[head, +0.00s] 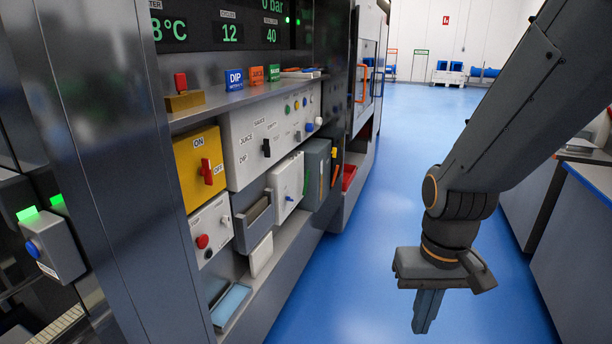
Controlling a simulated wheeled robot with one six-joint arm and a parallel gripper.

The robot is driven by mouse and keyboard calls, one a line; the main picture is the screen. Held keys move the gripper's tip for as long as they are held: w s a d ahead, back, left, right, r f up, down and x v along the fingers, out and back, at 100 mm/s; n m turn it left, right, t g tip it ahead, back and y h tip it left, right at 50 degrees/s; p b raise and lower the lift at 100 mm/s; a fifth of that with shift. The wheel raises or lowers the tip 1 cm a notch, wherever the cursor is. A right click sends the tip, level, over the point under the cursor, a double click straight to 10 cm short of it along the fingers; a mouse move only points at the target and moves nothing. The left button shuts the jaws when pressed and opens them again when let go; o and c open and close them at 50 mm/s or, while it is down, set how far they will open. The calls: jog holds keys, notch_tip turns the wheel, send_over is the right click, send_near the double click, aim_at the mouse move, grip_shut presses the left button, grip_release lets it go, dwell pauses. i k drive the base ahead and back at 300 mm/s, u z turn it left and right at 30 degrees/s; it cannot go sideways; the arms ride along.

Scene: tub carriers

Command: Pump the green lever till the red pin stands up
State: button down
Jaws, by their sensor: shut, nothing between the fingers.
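My gripper (427,314) hangs over the blue floor at the right, pointing down, with its fingers together and empty. It is well apart from the machine panel at the left. I cannot make out a green lever for certain in the head view. A dark grey-green box (316,172) stands at the right end of the panel, with small orange and green marks beside it. No red pin can be told for sure. A small red piece (181,81) stands on a brass-coloured block on the upper ledge.
The panel holds a yellow switch box (200,165) with a red handle, a white control plate (262,135), and a box with a red button (203,241). A dark metal post (125,150) stands at the left. Grey counters (570,230) stand at the right. The blue floor (370,250) between is clear.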

aim_at(308, 171)
jog(key=z, duration=0.2)
jog(key=i, duration=1.1)
jog(key=u, duration=0.75)
